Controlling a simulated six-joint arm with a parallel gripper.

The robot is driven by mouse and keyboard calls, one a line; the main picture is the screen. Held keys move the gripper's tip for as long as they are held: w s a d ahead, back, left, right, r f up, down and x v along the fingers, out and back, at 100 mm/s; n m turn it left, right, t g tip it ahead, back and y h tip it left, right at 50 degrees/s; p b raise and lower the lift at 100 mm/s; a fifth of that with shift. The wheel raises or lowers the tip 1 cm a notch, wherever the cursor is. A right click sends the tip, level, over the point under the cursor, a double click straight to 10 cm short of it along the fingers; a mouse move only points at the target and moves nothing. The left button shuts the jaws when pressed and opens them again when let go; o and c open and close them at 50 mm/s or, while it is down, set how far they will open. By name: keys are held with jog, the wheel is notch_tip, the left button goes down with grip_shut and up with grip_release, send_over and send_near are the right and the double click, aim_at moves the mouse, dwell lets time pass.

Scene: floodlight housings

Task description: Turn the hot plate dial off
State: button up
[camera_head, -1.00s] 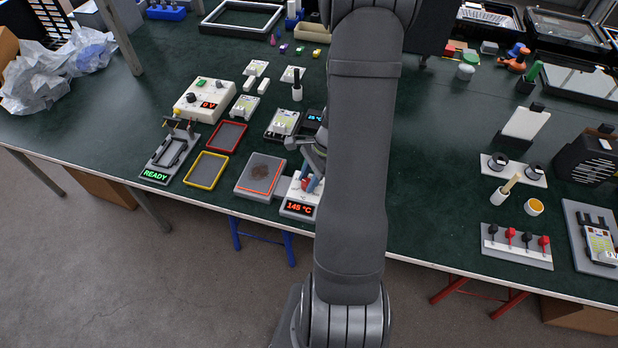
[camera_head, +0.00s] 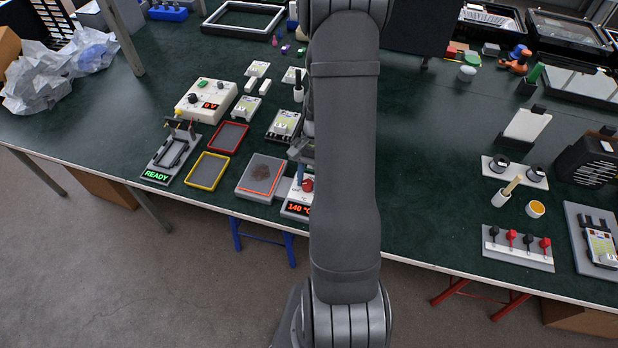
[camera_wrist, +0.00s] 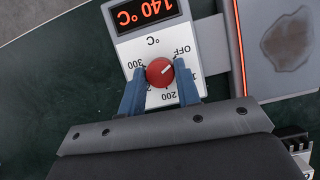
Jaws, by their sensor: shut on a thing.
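The hot plate's red dial (camera_wrist: 160,72) sits on a white control panel (camera_wrist: 150,45) with OFF, 100, 200 and 300 marks. My gripper (camera_wrist: 160,75) is shut on the dial, one blue finger on each side. The orange display (camera_wrist: 143,12) reads 140 °C; it also shows in the head view (camera_head: 298,209). The hot plate (camera_head: 245,190) is a grey slab with an orange-red border and a brown stain. In the head view, my arm hides part of the control panel.
A yellow-rimmed tray (camera_head: 190,180) and a red-rimmed tray (camera_head: 214,138) lie left of the hot plate. A fixture showing READY (camera_head: 157,176) stands further left. The table's front edge runs close to the control panel.

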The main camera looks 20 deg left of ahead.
jog(key=shift+n, duration=0.3)
dwell(0.4)
jog(key=o, duration=1)
jog(key=shift+c, duration=0.2)
jog(key=shift+r, duration=0.1)
jog(key=v, duration=1.7)
jog(key=shift+a, duration=0.2)
jog(key=x, duration=1.7)
jog(key=shift+d, duration=0.2)
